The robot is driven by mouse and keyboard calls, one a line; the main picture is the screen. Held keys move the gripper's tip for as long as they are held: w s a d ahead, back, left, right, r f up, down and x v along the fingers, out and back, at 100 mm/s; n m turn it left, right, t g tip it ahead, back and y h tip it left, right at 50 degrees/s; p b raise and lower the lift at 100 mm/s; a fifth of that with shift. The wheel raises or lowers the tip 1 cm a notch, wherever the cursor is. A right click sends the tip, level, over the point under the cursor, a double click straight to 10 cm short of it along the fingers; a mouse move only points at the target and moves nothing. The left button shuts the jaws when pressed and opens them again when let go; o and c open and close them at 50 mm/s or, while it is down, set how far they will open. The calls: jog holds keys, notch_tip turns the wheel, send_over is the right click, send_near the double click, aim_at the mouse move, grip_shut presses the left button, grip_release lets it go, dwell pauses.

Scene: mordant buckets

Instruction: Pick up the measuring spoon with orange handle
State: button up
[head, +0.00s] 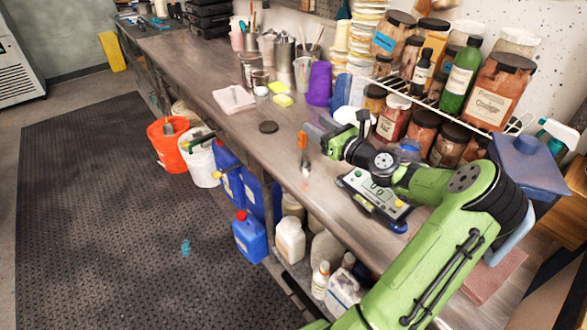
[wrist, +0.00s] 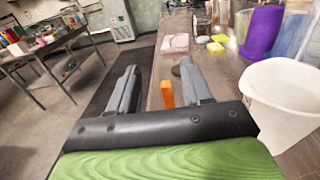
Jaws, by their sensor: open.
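The measuring spoon with orange handle (head: 303,140) is near the front edge of the workbench, its pale bowl end towards the front. In the wrist view its orange handle (wrist: 167,93) shows in the gap between the fingers, closer to the right finger; the rest of it is hidden behind my gripper's dark body. My gripper (head: 315,130) is just right of the handle in the head view, low over the bench. Its two grey fingers are apart with nothing clamped between them, as the wrist view (wrist: 159,68) shows. I cannot tell whether a finger touches the handle.
A white tub (wrist: 283,95) is close on the right. Jars and a wire rack (head: 400,90) crowd the back; buckets (head: 168,147) stand on the floor.

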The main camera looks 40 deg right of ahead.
jog(key=b, duration=0.3)
send_near(305, 141)
jog(key=w, duration=0.4)
jog(key=shift+w+d+f, duration=0.15)
jog(key=shift+w+f, duration=0.15)
jog(key=shift+f, duration=0.05)
jog(key=w, duration=0.2)
jog(key=w+b, duration=0.1)
jog(key=w, duration=0.4)
jog(key=shift+w+d+r, duration=0.25)
jog(key=shift+w+d, duration=0.05)
jog(key=shift+r, duration=0.1)
grip_shut()
